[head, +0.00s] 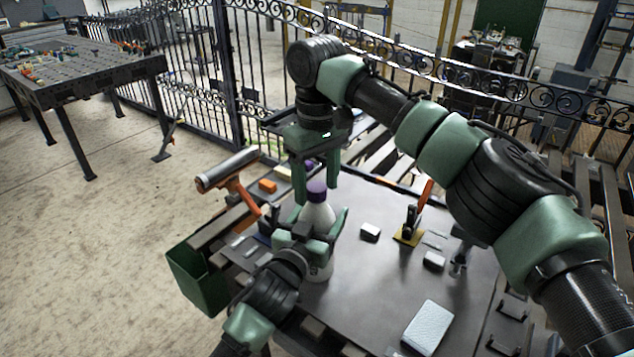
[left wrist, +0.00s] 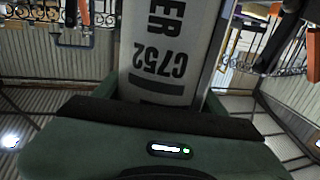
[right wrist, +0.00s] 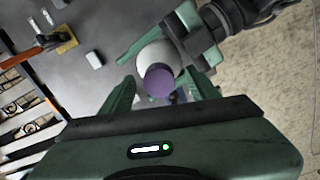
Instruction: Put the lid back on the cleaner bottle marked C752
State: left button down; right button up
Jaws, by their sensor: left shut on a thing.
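The white cleaner bottle (head: 318,216) stands upright over the table's near-left part. Its label reads C752 in the left wrist view (left wrist: 165,60). My left gripper (head: 308,232) is shut around the bottle's body. A purple lid (head: 317,190) is at the bottle's top; it also shows in the right wrist view (right wrist: 158,82), in line with the white bottle top. I cannot tell whether it is seated fully. My right gripper (head: 316,180) points down from above, its fingers open on both sides of the lid, with a visible gap in the right wrist view.
An orange-handled clamp (head: 411,225) and several small pale blocks lie on the grey table (head: 375,275). A scanner-like tool (head: 228,172) stands at the left, above a green bin (head: 195,280). An iron fence (head: 400,60) runs behind. The table's middle is mostly clear.

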jog(key=shift+r, duration=0.15)
notch_tip(320, 180, up, 12)
dwell(0.6)
pick_arm(q)
jog(key=shift+c, duration=0.4)
grip_release()
jog(key=b+v, duration=0.1)
jog(key=v, duration=0.6)
jog(key=shift+s, duration=0.4)
pick_arm(e)
jog(key=shift+f, duration=0.8)
pick_arm(q)
jog(key=shift+a, duration=0.15)
